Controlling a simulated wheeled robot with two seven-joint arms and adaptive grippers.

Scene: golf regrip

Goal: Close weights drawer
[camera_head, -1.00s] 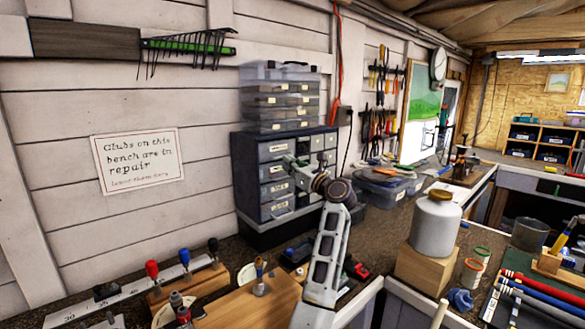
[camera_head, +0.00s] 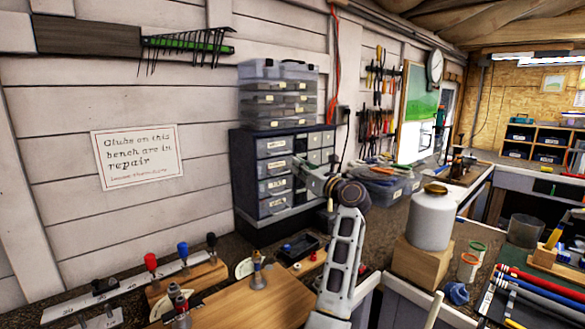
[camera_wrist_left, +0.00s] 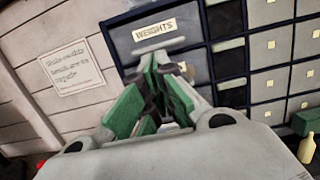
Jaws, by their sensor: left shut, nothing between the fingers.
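The weights drawer (camera_wrist_left: 150,38) is a grey drawer front with a "WEIGHTS" label in the dark drawer cabinet (camera_wrist_left: 223,18). In the left wrist view its front looks about level with the cabinet face; I cannot tell if a small gap is left. In the head view the cabinet (camera_head: 243,180) stands against the wall. My left gripper (camera_wrist_left: 165,72), with green-sided fingers, is shut and empty, its tips in front of the cabinet, just below the label. In the head view the left gripper (camera_head: 303,166) partly covers the cabinet's drawers. My right gripper is out of view.
A clear organizer case (camera_head: 278,100) sits on top of the cabinet. A clear lidded bin (camera_head: 385,185) is to its right. A white jar (camera_head: 432,218) on a wooden block stands nearer. A small black tray (camera_head: 298,247) lies on the bench below my arm.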

